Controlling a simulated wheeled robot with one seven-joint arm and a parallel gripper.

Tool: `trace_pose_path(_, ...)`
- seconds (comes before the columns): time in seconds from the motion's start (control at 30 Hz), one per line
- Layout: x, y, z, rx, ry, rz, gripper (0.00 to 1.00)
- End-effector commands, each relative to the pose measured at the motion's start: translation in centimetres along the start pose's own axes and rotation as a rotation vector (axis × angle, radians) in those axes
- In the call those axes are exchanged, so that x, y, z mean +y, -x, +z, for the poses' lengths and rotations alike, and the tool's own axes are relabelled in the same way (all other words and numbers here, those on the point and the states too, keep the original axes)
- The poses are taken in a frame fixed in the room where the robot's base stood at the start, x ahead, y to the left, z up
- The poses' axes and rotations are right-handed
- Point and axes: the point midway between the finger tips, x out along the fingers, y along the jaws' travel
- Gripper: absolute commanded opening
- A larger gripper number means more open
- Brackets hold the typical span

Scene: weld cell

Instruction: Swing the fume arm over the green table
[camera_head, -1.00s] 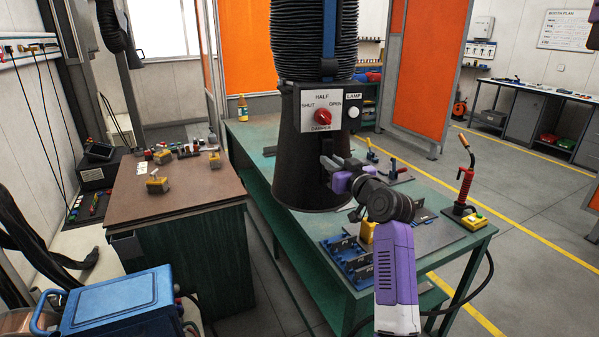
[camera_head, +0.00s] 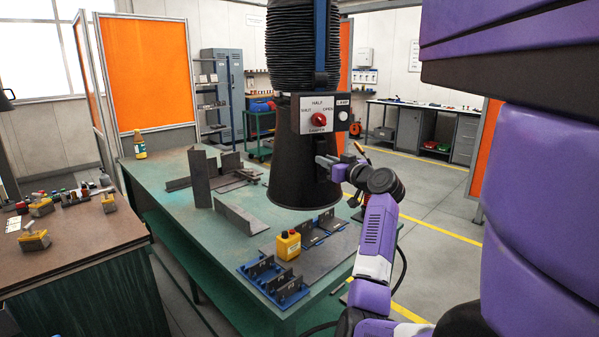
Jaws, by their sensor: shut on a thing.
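The fume arm's black hood (camera_head: 298,165) hangs on a ribbed black hose (camera_head: 291,45) with a blue bar. Its front panel (camera_head: 319,115) has a red damper knob and a lamp button. The hood is over the right part of the green table (camera_head: 175,185), with its open end above the tabletop. My gripper (camera_head: 330,168) is at the hood's right side, shut on a part there that looks like its handle. The fingertips and most of that handle are hidden against the dark hood.
A brown-topped bench (camera_head: 85,245) with small tools is at left. Orange screens (camera_head: 150,68) stand behind. My purple body part fills the right side.

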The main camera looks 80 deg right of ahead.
Motion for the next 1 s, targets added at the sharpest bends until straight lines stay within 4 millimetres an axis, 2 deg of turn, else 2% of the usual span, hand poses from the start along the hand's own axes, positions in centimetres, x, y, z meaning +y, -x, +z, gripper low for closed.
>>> trace_pose_path(0.03,2.0,0.4,0.8,-0.007,-0.004,0.017,0.00)
trace_pose_path(0.1,3.6,0.7,0.7,-0.007,-0.004,0.027,0.00)
trace_pose_path(0.23,5.7,1.2,0.5,-0.005,-0.003,0.038,0.00)
trace_pose_path(0.37,6.4,1.4,0.3,-0.004,-0.003,0.040,0.00)
trace_pose_path(0.63,6.4,1.5,0.1,-0.003,-0.002,0.039,0.00)
trace_pose_path(0.67,6.4,1.5,0.1,-0.003,-0.002,0.039,0.18)
trace_pose_path(0.77,6.3,1.4,0.1,-0.002,-0.001,0.039,0.36)
trace_pose_path(1.0,6.2,1.3,-0.1,0.001,0.000,0.037,0.36)
